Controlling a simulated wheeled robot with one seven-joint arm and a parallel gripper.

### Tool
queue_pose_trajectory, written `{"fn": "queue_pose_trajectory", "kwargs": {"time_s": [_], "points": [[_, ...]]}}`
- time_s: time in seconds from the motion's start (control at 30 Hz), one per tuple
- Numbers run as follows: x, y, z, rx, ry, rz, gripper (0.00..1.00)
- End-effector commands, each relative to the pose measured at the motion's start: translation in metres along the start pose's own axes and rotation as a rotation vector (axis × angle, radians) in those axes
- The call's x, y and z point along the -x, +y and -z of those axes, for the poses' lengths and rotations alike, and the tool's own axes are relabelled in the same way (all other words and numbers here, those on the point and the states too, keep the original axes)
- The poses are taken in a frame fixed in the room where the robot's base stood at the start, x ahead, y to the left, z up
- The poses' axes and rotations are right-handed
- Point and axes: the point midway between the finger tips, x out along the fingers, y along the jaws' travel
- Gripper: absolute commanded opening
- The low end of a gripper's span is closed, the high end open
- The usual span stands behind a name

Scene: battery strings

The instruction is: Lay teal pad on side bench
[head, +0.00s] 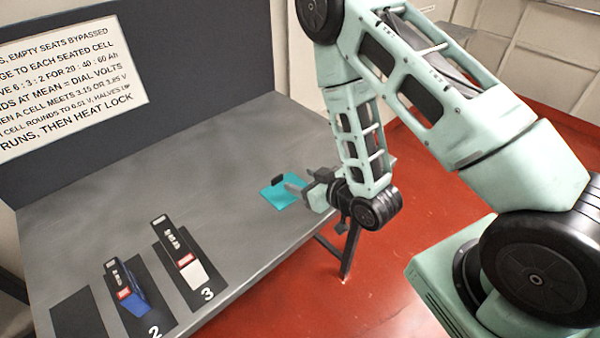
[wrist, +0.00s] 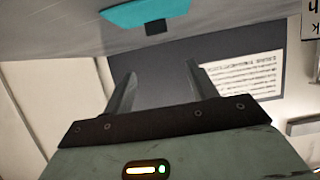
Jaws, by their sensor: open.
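The teal pad (head: 280,194) lies flat on the grey bench (head: 220,150), near its right end. A small dark block or tab (head: 278,180) sits at the pad's far edge. My gripper (head: 298,183) is beside the pad on its right, open and empty, with its fingers pointing toward the pad. In the wrist view the pad (wrist: 150,12) and its dark tab (wrist: 157,27) show at the top, beyond the spread fingers (wrist: 165,78). I cannot tell whether a finger touches the pad. Which surface is the side bench is not clear.
A blue cell (head: 130,290) and a white-and-black cell (head: 180,255) stand on dark seats numbered 2 and 3 at the bench's front left. Another dark seat (head: 78,322) looks empty. A dark panel with a printed sign (head: 65,80) stands behind. The bench middle is clear.

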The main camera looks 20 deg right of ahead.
Motion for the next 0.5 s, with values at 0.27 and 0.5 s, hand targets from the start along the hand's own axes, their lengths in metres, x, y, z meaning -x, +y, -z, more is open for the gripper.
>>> {"fn": "queue_pose_trajectory", "kwargs": {"time_s": [0.27, 0.5], "points": [[-0.007, -0.019, 0.017, 0.0, -0.093, 0.03, 0.58], [0.006, -0.072, 0.05, 0.019, -0.361, 0.113, 0.58]]}}
